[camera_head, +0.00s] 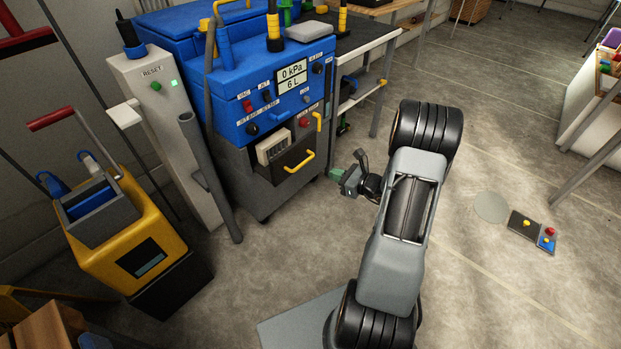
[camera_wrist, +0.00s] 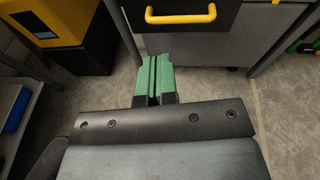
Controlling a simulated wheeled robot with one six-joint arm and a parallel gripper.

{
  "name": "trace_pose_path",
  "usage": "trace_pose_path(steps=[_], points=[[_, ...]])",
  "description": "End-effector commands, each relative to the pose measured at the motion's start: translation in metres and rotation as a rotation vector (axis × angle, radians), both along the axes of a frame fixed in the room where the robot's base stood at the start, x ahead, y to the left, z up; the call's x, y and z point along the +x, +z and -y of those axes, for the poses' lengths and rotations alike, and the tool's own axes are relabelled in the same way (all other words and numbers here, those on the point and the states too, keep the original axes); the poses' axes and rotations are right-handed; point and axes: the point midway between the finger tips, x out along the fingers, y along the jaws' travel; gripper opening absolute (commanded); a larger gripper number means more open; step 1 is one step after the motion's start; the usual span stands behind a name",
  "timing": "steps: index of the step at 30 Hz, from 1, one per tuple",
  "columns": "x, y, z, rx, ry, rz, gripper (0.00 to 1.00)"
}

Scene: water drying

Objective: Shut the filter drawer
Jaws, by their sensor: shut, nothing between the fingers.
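The filter drawer (camera_head: 293,164) is low on the front of the blue and grey machine (camera_head: 232,165). It stands pulled out, with a dark front and a yellow bar handle (camera_head: 299,161). A pale ribbed filter (camera_head: 272,148) shows upright in it. My gripper (camera_head: 337,174) is to the right of the drawer front, apart from it, and empty. In the wrist view, its green fingers (camera_wrist: 153,80) are together, below the yellow handle (camera_wrist: 181,16) in the picture. Only the lower part of the drawer front (camera_wrist: 226,12) shows there.
A yellow bucket (camera_head: 132,235) and a grey RESET post (camera_head: 167,130) stand left of the machine. A grey hose wand (camera_head: 210,180) leans at its left front corner. A black-topped cart (camera_head: 352,40) is to the right. Floor (camera_head: 275,255) before the drawer is clear.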

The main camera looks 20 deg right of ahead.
Motion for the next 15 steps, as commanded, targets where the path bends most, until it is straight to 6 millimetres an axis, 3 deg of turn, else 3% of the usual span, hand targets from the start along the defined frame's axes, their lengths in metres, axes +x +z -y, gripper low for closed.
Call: trace_pose_path(steps=[1,5,15], points=[[0.0,-0.016,0.009,0.027,-0.043,-0.003,0.0],[0.006,-0.029,0.019,0.061,-0.104,-0.004,0.0],[0.056,-0.043,-0.004,0.066,-0.111,-0.005,0.0]])
